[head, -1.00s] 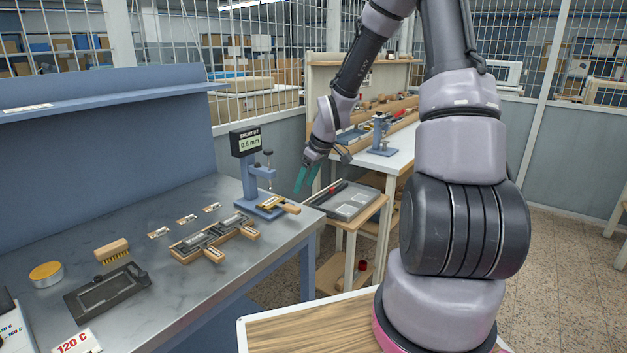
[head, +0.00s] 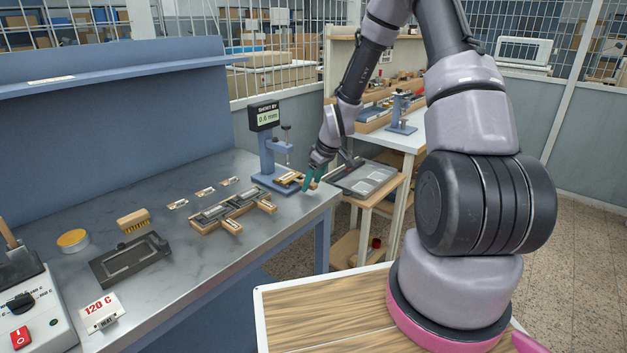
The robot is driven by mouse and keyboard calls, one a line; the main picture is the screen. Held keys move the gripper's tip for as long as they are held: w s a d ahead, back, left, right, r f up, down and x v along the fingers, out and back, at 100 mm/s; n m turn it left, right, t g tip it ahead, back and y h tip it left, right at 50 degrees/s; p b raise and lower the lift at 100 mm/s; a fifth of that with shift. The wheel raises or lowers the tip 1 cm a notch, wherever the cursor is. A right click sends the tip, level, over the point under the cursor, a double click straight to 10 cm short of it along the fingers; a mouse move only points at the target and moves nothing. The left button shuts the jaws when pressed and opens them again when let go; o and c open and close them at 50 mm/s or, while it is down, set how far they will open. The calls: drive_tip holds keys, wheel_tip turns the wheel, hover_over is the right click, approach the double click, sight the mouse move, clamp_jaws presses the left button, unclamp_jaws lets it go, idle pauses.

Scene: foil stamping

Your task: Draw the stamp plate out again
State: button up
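The stamp plate (head: 287,179), brass-coloured with a wooden handle, lies on the base of the blue gauge (head: 268,152), under its spindle. The gauge's display (head: 268,117) reads "SHORT BY 0.6 mm". My gripper (head: 308,184), with teal fingers, is at the plate's handle end, at the right edge of the bench. The fingers overlap the handle in the picture. Whether they touch it or are closed on it is too small to tell.
A rack (head: 232,214) with several wooden-handled pieces lies left of the gauge on the steel bench. A side table with a grey tray (head: 364,179) stands right of the bench.

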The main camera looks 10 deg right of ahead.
sight(298, 180)
clamp_jaws()
idle(1.1)
drive_tip(key=shift+w+a, duration=0.1)
drive_tip(key=shift+w, duration=0.05)
drive_tip(key=shift+w+a, duration=0.7)
drive_tip(key=shift+w, duration=0.25)
drive_tip(key=shift+w+a, duration=0.7)
drive_tip(key=shift+w, duration=0.25)
drive_tip(key=shift+r, duration=0.1)
drive_tip(key=shift+w+a+r, duration=0.5)
drive_tip(key=shift+w+r, duration=0.2)
drive_tip(key=shift+r, duration=0.15)
drive_tip(key=shift+w+a+r, duration=0.5)
drive_tip(key=shift+w+r, duration=0.15)
drive_tip(key=shift+r, duration=0.15)
